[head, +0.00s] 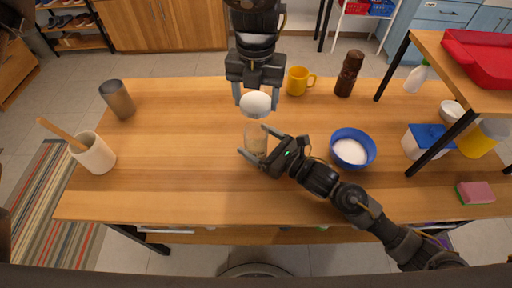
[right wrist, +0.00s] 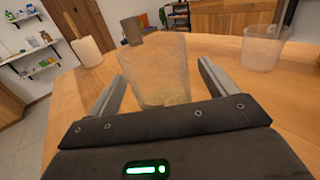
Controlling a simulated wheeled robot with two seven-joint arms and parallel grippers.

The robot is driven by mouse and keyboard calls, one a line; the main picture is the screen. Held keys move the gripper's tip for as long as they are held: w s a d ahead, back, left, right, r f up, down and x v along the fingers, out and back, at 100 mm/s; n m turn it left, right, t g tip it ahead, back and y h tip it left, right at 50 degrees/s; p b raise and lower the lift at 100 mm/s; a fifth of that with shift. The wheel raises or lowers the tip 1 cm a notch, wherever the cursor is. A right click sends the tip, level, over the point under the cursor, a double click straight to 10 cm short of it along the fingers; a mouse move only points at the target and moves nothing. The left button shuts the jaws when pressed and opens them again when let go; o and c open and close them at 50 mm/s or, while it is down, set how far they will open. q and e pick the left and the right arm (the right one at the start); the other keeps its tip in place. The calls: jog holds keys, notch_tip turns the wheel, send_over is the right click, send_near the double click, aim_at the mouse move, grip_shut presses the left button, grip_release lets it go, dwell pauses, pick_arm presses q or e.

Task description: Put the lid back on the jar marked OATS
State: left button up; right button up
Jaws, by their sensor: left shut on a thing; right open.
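In the right wrist view the fingers (right wrist: 155,85) flank the jar with gaps.
A blue bowl of white powder (head: 350,149) is right of the jar, near my right arm. A yellow mug (head: 299,80) and brown grinder (head: 348,73) stand behind. A metal tumbler (head: 117,98) and white crock (head: 95,153) are left. A raised shelf (head: 432,45) is right.

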jog(key=shift+w+a, duration=0.3)
jog(key=shift+a, duration=0.05)
jog(key=c, duration=1.5)
pick_arm(q)
jog(key=shift+f, duration=2.5)
jog(key=shift+f, duration=0.15)
jog(key=shift+f, duration=0.75)
jog(key=shift+f, duration=0.55)
